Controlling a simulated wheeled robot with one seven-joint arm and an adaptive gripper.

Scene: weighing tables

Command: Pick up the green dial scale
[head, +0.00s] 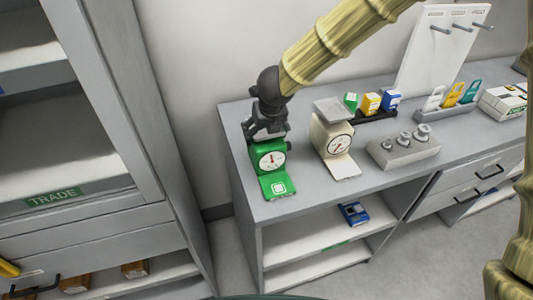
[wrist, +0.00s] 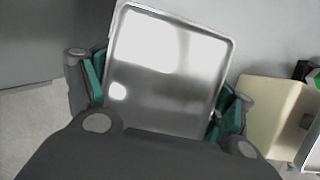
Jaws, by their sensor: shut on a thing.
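The green dial scale (head: 270,161) stands upright at the left end of the grey table in the head view, its round white dial facing the front. My gripper (head: 266,131) is right above it, pointing down, shut on its upper part. In the wrist view the scale's shiny metal pan (wrist: 165,75) fills the middle, with the teal-padded fingers of my gripper (wrist: 160,95) on its left and right sides. The green body is hidden below the pan there. I cannot tell whether the scale's base touches the table.
A cream dial scale (head: 333,138) stands close on the right; its body also shows in the wrist view (wrist: 268,112). A grey cabinet (head: 130,110) stands left of the table (head: 310,187).

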